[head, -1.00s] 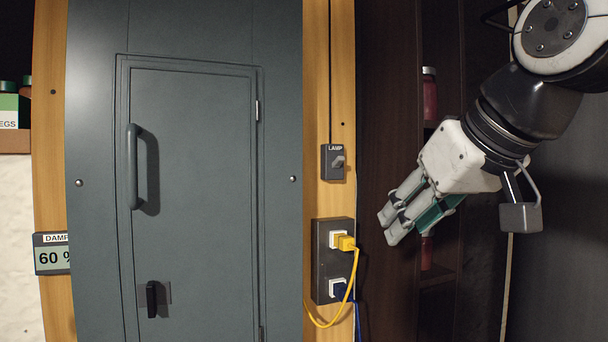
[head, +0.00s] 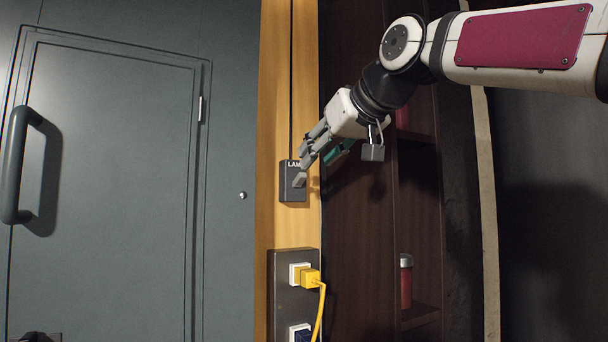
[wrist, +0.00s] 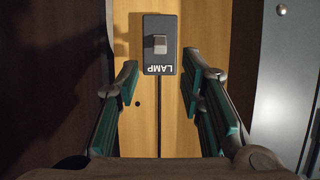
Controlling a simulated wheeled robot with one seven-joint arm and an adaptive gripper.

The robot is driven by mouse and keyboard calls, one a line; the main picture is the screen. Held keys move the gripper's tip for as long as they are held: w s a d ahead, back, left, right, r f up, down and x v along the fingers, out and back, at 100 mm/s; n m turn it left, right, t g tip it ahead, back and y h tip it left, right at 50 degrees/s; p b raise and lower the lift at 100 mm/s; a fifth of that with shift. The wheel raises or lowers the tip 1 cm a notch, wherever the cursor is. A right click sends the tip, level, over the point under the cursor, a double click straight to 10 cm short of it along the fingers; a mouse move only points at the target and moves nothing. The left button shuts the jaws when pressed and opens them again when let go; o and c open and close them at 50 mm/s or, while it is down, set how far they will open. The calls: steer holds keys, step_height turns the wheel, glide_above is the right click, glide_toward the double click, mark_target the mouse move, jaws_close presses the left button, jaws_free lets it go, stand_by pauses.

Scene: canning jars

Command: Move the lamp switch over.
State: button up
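The lamp switch (head: 287,181) is a small dark box marked LAMP on the wooden post. In the wrist view the lamp switch (wrist: 150,58) shows upside down, with a light grey rocker or lever near its middle. My gripper (head: 303,168) is in front of the switch from the upper right and partly covers its label and right side in the head view. In the wrist view my gripper (wrist: 163,82) has its green-padded fingers wide apart, with nothing between them. The switch lies beyond the fingertips, in line with the gap. I cannot tell whether a finger touches it.
A dark outlet panel (head: 283,319) with a yellow plug (head: 308,278) and its cable is below the switch. A grey door with a handle (head: 16,165) is at left.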

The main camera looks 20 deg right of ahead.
mark_target(303, 173)
steer(key=shift+x, duration=3.5)
jaws_close()
